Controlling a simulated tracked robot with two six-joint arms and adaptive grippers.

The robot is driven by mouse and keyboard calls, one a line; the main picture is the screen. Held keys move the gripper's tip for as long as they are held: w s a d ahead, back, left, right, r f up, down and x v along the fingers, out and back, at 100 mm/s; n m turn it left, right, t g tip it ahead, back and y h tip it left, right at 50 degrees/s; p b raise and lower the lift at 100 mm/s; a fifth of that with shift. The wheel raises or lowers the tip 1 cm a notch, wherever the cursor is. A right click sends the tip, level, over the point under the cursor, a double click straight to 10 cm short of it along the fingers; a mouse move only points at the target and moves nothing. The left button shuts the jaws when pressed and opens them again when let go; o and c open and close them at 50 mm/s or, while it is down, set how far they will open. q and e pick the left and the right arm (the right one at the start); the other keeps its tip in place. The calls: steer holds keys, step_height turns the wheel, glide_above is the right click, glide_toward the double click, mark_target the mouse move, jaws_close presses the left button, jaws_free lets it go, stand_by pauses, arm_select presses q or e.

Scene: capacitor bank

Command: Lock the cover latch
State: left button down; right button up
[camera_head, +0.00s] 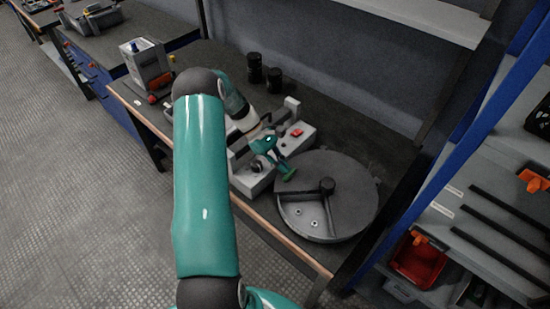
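My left arm, teal with dark joints, rises from the bottom and bends over the bench. My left gripper (284,168) is at the right side of a pale grey block-like unit (252,182), beside a round dark disc (345,185). Its fingers are small and partly overlapped in this view, so I cannot tell whether they are open or shut on anything. The unit has a red part (297,133) on top. The disc has an open wedge showing metal bolts and a dark knob (327,186). I cannot clearly make out the cover latch. My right gripper is not in view.
Two black cylinders (274,80) stand at the back of the bench. A grey box (147,65) with a blue knob stands to the left. A blue-framed shelf rack on the right holds a red bin (418,260). The bench's front edge (285,238) runs close by.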

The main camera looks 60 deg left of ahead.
arm_select(q)
steer(key=shift+d+r, duration=0.15)
steer(key=shift+r, duration=0.15)
steer(key=v, duration=1.1)
steer(key=shift+s+a, duration=0.15)
steer(key=shift+a, duration=0.35)
steer(key=shift+s, duration=0.1)
